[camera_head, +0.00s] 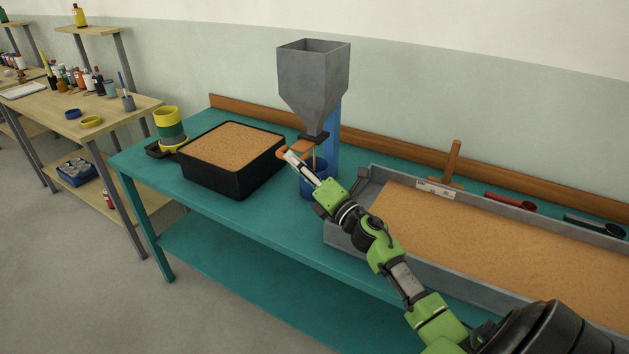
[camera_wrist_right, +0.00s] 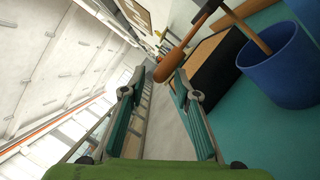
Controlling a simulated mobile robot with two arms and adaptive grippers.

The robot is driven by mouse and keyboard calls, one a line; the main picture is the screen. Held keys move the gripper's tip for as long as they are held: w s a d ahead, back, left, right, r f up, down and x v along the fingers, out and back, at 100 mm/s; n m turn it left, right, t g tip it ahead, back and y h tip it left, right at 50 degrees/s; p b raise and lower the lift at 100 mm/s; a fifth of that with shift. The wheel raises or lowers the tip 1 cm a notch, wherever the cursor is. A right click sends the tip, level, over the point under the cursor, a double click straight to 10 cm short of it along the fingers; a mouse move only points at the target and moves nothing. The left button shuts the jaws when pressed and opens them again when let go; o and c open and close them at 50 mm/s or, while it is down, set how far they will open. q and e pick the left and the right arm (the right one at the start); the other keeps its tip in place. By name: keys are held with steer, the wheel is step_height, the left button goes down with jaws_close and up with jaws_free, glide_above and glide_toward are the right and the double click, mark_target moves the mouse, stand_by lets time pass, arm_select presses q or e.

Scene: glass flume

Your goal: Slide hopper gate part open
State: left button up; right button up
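The grey hopper (camera_head: 313,80) stands above the bench on a blue post. Its gate has an orange handle (camera_head: 294,149) sticking out to the left under the outlet. In the right wrist view the rounded handle end (camera_wrist_right: 168,67) lies beside the tip of one finger. A thin tan stream (camera_wrist_right: 247,28) runs from below the outlet into the blue bucket (camera_wrist_right: 280,75); the bucket also shows in the head view (camera_head: 313,188). My right gripper (camera_head: 291,157) is at the handle, its fingers (camera_wrist_right: 153,85) spread apart; contact with the handle cannot be told. My left gripper is out of view.
A black tray of sand (camera_head: 226,180) stands left of the bucket. A long grey flume (camera_head: 350,237) filled with sand lies to the right, under my right arm. A yellow and green stack (camera_head: 170,125) and a wooden scraper (camera_head: 452,165) are farther off.

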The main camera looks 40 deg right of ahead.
steer(key=v, duration=0.9)
steer(key=shift+s, duration=0.2)
